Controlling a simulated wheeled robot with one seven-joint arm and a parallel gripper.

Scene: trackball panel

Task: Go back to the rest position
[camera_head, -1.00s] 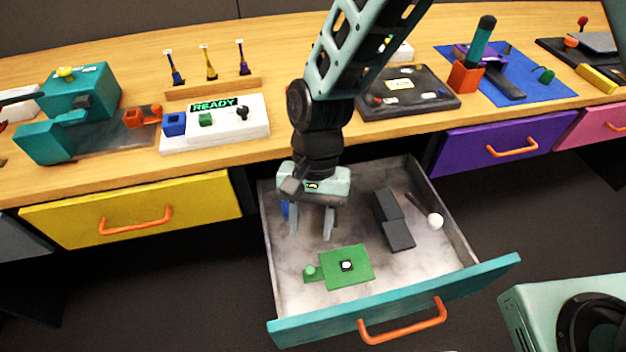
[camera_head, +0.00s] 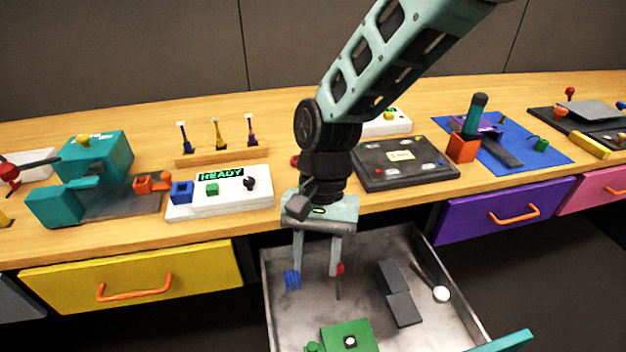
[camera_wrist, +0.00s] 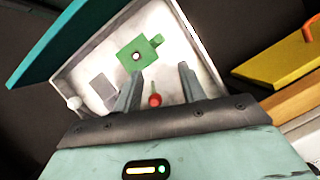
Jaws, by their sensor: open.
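My gripper (camera_head: 316,270) hangs down over the back part of the open drawer (camera_head: 273,315). Its two fingers are apart with nothing held between them; the wrist view also shows the gripper (camera_wrist: 160,82) open. A small red-topped item (camera_head: 340,268) shows beside the right finger, and in the wrist view it appears between the fingers (camera_wrist: 155,100). A blue item (camera_head: 292,281) shows by the left fingertip. Whether either touches a finger is not clear in the head view.
The drawer also holds a green block (camera_head: 365,332), dark grey blocks (camera_head: 403,308) and a white-ended stick (camera_head: 441,294). Above it, the wooden counter carries a white READY panel (camera_head: 235,199), a black panel (camera_head: 405,172) and a teal machine (camera_head: 105,158). Yellow (camera_head: 130,275) and purple (camera_head: 470,215) drawers are shut.

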